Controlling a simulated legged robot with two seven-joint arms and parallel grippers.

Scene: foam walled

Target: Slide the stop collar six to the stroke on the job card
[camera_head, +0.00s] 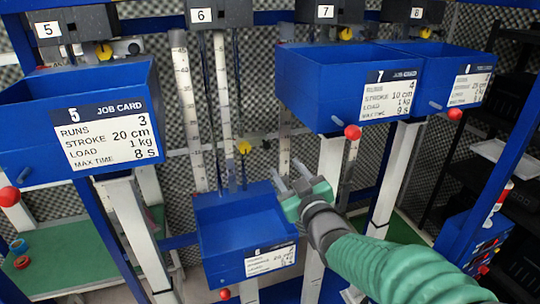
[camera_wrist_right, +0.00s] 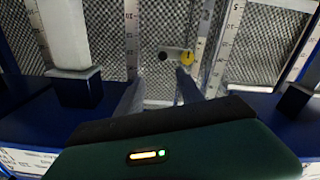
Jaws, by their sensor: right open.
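Station six, marked by a label (camera_head: 201,15) at the top, has two upright scales (camera_head: 222,85) and dark rods. Its stop collar with a yellow knob (camera_head: 244,147) sits low on the rods, above the blue bin six (camera_head: 215,225). The job card six (camera_head: 270,260) is on the bin's front, too small and slanted to read surely. My right gripper (camera_head: 291,178) is open and empty, right of and below the collar. In the right wrist view the yellow knob (camera_wrist_right: 187,58) shows beyond the right fingertip, apart from it. My left gripper is out of view.
Blue bin five (camera_head: 125,80) hangs higher at the left, its card reading stroke 20 cm. Blue bin seven (camera_head: 300,95) and bin eight (camera_head: 480,60) hang high at the right, with red balls in front. A blue post (camera_head: 495,190) stands at the far right.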

